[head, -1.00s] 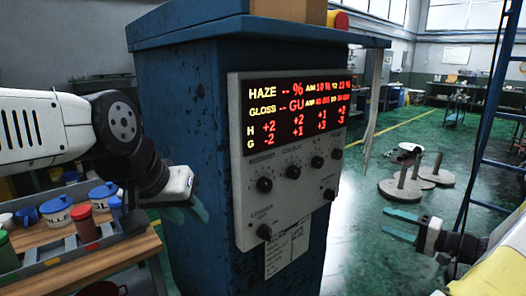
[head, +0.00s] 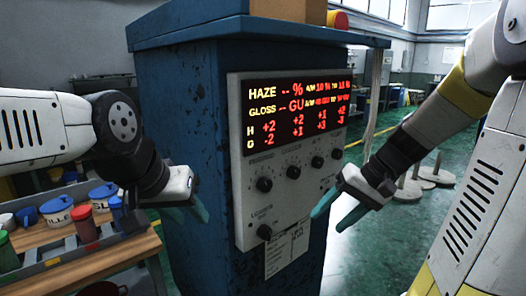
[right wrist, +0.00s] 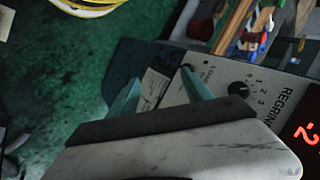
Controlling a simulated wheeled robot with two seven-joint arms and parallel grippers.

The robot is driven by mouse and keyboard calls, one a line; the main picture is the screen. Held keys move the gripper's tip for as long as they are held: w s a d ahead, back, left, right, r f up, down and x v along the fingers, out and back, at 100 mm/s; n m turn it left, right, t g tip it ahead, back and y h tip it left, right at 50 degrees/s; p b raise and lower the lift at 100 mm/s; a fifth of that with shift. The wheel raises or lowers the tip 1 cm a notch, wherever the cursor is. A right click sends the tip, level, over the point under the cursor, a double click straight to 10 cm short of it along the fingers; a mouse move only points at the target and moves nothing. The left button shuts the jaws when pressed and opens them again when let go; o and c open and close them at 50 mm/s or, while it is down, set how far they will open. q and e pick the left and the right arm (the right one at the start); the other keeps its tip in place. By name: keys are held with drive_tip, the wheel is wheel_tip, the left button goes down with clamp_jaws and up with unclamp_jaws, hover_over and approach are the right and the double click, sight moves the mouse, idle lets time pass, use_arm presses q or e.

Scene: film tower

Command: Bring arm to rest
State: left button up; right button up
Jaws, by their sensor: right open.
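My right gripper (head: 328,221) is open and empty. It hangs in front of the lower right edge of the blue cabinet's control panel (head: 300,215), below the knobs. In the right wrist view its two teal fingers (right wrist: 160,80) are apart, with the panel and a paper label (right wrist: 153,90) beyond them. I cannot tell whether the fingers touch the panel. My left gripper (head: 196,208) is at the cabinet's left side, pointing down and right. Its fingers overlap in the picture, so its opening is unclear. I see nothing held in it.
The blue cabinet (head: 190,110) stands in the middle with a lit red display (head: 297,112). At the left, a wooden bench (head: 85,270) carries a tray of cans and cups. Round weights (head: 432,178) stand on the green floor behind my right arm.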

drive_tip(key=s+a+r+n+t+h, duration=0.1)
drive_tip(key=s+a+r+t+h, duration=0.1)
drive_tip(key=s+r+t+h, duration=0.2)
drive_tip(key=shift+s+r, duration=1.45)
drive_tip(key=shift+s, duration=1.05)
